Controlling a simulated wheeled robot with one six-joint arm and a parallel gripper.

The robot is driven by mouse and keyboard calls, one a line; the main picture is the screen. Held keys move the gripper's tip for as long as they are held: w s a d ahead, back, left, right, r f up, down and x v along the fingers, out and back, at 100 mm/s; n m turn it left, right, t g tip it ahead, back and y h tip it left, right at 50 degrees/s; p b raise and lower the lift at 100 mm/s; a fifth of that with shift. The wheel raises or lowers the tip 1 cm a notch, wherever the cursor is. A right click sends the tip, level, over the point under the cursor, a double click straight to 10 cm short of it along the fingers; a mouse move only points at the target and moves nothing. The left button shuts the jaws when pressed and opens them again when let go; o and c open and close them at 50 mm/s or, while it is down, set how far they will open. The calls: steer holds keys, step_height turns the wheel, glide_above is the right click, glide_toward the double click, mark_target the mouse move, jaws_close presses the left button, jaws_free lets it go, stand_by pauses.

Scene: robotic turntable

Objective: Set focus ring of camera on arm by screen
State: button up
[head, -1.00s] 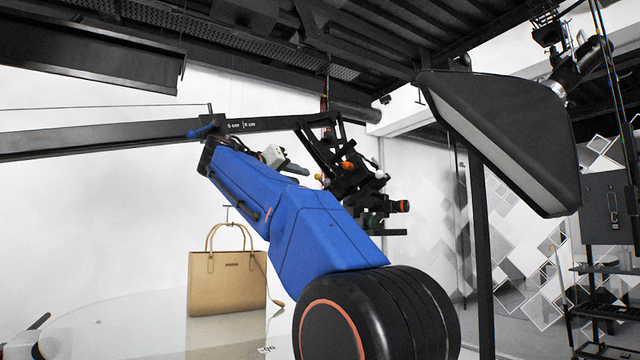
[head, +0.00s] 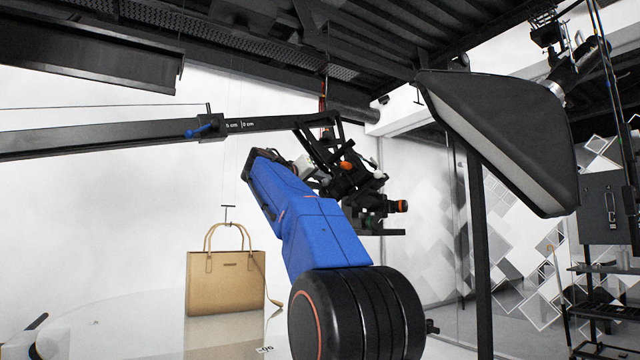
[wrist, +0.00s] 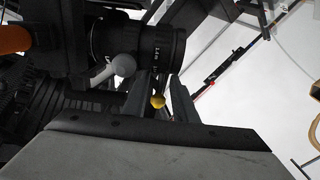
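The camera (head: 372,186) hangs on a black jointed mount at the end of the long boom (head: 90,138); its lens shows an orange front ring (head: 401,206). In the wrist view the black lens with its ribbed focus ring (wrist: 137,42) is close, just beyond my fingertips. My gripper (wrist: 160,84) is open, with a gap between its two dark fingers. A yellow knob (wrist: 157,101) shows in that gap; I cannot tell whether a finger touches it. A grey knob (wrist: 122,65) sits beside the lens. In the head view my blue arm hides most of the gripper.
A tan handbag (head: 226,281) stands on the white turntable (head: 120,325), with thin lines above it. A large softbox (head: 500,135) and its dark pole are to the right. A dark shelf (head: 605,310) stands at the far right. Black beams run overhead.

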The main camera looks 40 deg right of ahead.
steer(key=shift+c, duration=0.5)
jaws_close()
steer(key=shift+s+a+f+n+t+h, duration=0.1)
steer(key=shift+s+a+n+t+h, duration=0.15)
steer(key=shift+t+h, duration=0.3)
steer(key=shift+w, duration=0.1)
steer(key=shift+o, duration=0.5)
jaws_free()
